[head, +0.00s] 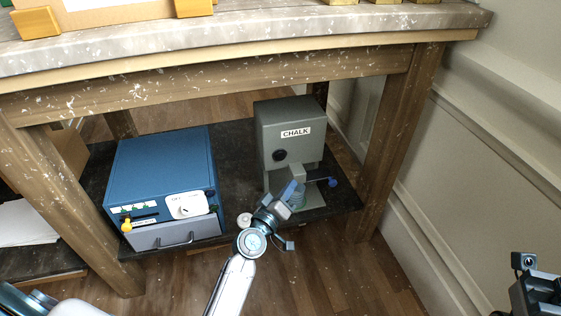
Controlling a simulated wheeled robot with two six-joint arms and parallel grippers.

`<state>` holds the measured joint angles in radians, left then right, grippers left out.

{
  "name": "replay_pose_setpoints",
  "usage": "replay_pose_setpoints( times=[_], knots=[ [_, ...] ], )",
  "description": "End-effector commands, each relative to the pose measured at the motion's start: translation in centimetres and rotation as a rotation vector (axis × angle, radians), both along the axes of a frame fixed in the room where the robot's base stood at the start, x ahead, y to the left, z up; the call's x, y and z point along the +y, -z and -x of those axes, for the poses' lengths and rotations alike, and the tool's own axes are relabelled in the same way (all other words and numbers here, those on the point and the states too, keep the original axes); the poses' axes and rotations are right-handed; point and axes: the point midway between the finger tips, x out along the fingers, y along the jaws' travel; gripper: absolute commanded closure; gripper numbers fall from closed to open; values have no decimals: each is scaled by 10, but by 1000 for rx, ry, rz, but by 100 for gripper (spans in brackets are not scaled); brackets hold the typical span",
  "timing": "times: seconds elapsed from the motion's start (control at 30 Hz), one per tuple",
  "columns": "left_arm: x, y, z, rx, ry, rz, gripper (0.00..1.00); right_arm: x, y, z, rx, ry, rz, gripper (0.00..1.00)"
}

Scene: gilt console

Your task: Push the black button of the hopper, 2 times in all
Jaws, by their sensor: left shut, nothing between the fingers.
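The hopper (268,116) is a grey box labelled CHALK, standing on the dark lower shelf under the table. Its round black button (280,155) is on the front face, below and left of the label. My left gripper (291,191) is shut and empty, in front of the hopper's lower part. It is below the button in the picture and covers part of the hopper's spout area; whether it touches the hopper I cannot tell. The button itself is uncovered. My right gripper (538,288) is at the bottom right corner, partly cut off, far from the hopper.
A blue box (160,165) with a white dial, a yellow knob and a grey drawer stands left of the hopper. A lever with a blue knob (333,182) sticks out at the hopper's right. The table top (240,45) overhangs the shelf, and a wooden leg (385,145) stands at right.

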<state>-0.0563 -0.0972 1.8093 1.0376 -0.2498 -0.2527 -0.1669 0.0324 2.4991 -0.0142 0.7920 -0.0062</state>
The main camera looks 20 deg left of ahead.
Motion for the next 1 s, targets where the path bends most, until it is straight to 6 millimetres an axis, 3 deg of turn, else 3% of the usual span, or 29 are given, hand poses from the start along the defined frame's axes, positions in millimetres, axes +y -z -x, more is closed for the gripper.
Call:
replay_pose_setpoints(
  times=[0.43, 1.0],
  knots=[
    [5, -1, -8, 0, 1, -1, 100, 0, -2, 0, 4, -1, 1, 64],
    [45, 1, -67, 0, 1, -2, 100, 0, 4, -1, 8, -1, 3, 64]
  ],
)
